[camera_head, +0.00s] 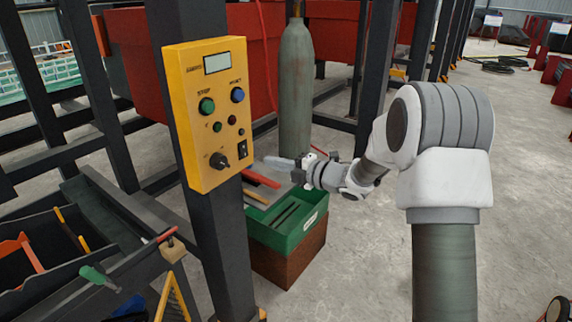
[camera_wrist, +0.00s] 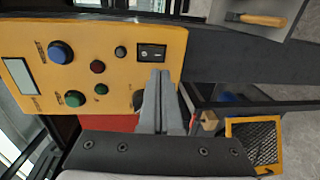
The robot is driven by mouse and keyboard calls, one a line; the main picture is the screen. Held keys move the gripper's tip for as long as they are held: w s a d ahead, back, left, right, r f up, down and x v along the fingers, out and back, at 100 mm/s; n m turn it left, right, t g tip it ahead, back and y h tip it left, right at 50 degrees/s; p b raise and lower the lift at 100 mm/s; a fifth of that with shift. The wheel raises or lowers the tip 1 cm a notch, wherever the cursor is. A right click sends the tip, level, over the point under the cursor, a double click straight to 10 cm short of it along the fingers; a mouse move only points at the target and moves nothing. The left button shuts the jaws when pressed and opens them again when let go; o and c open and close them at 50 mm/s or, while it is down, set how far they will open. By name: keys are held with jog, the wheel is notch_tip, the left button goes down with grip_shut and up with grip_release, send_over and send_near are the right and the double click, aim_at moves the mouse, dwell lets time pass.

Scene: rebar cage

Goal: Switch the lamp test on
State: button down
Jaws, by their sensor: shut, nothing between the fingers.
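A yellow control panel (camera_head: 207,112) is fixed to a dark post. It carries a black rocker switch (camera_head: 241,150), which also shows in the wrist view (camera_wrist: 152,52), and a black rotary knob (camera_head: 218,160). Which control is the lamp test cannot be read from the labels. My gripper (camera_head: 281,163) is shut and empty, to the right of the panel in the head view. In the wrist view the closed fingertips (camera_wrist: 160,74) appear just below the rocker switch and partly cover the knob (camera_wrist: 139,99). Whether they touch the panel cannot be told.
The panel also has a green button (camera_head: 207,105), a blue button (camera_head: 237,94), smaller round parts and a display (camera_head: 217,63). A green and brown box (camera_head: 287,240) stands below my gripper. A grey cylinder (camera_head: 295,90) stands behind. Open floor lies at right.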

aim_at(245, 156)
jog(key=x, duration=0.7)
jog(key=shift+p, duration=0.35)
jog(key=shift+w+a+f+b, duration=0.15)
jog(key=shift+f+b, duration=0.15)
jog(key=shift+b, duration=0.8)
jog(key=shift+r, duration=0.3)
jog(key=shift+f, duration=0.1)
